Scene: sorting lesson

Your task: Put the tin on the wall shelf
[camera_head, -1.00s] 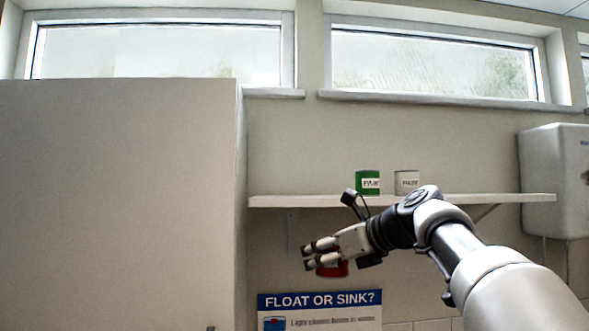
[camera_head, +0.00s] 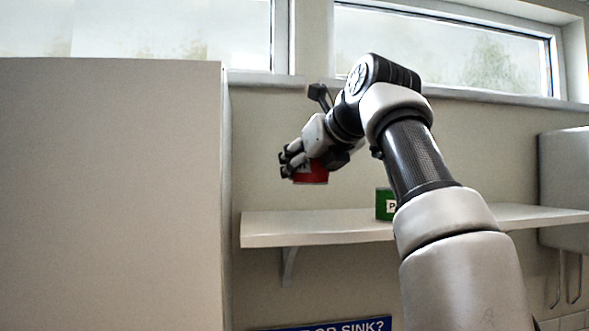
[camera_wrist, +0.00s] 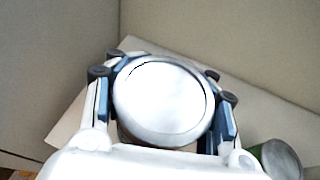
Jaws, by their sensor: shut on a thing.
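A red tin (camera_head: 311,173) is held in my gripper (camera_head: 291,163), above the left part of the wall shelf and apart from it in the head view. In the wrist view the tin's round silver lid (camera_wrist: 162,100) sits between the fingers of my gripper (camera_wrist: 165,85), which are shut on its sides. The white wall shelf (camera_head: 290,230) runs along the wall; its left part is bare. The shelf also shows behind the tin in the wrist view (camera_wrist: 75,128).
A green tin (camera_head: 384,204) stands on the shelf right of the bare part, partly hidden by my arm. Its top shows in the wrist view (camera_wrist: 277,158). A tall cabinet (camera_head: 110,190) stands at the left. A window ledge (camera_head: 480,97) runs above.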

